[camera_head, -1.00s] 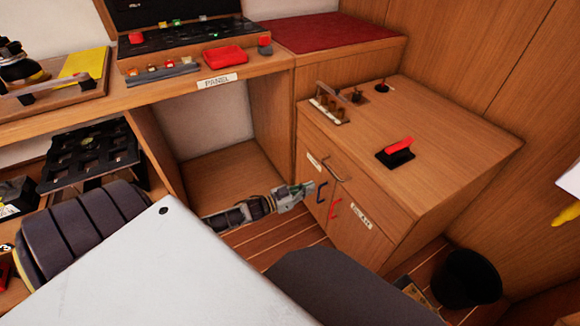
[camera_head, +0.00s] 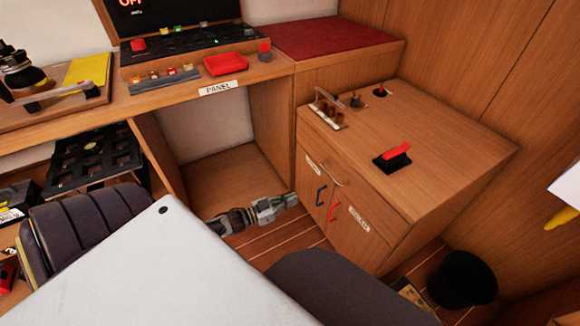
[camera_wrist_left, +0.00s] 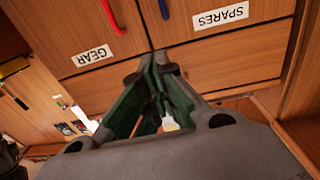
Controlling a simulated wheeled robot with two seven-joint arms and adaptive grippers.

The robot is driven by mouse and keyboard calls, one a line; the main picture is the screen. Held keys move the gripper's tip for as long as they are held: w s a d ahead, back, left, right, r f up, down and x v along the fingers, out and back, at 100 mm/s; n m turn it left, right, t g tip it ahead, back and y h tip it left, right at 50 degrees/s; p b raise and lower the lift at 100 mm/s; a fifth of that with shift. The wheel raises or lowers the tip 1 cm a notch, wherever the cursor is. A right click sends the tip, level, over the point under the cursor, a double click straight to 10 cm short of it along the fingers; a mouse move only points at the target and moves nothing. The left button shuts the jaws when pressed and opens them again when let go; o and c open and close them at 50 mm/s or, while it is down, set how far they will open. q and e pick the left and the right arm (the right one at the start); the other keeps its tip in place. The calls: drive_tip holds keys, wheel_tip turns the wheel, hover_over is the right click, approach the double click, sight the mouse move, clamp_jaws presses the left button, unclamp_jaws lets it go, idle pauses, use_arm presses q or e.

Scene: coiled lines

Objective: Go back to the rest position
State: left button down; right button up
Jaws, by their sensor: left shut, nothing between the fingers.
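My left gripper (camera_head: 290,201) is in front of the low cabinet's doors, left of the blue handle (camera_head: 320,195), with a small gap between them in the head view. Its fingers are shut and empty. In the left wrist view, the green-padded fingers (camera_wrist_left: 158,68) meet at their tips, below the GEAR label (camera_wrist_left: 93,54) and the SPARES label (camera_wrist_left: 220,16). The red handle (camera_wrist_left: 112,18) and blue handle (camera_wrist_left: 164,9) stand free of the fingers. The red handle also shows in the head view (camera_head: 334,212). My right gripper is not in view.
The low cabinet (camera_head: 455,150) has a red switch (camera_head: 394,157) on top. A black bin (camera_head: 462,279) stands on the floor at its right. The desk (camera_head: 190,95) carries a panel and a red tray (camera_head: 226,65). An open recess (camera_head: 225,165) lies behind my left forearm.

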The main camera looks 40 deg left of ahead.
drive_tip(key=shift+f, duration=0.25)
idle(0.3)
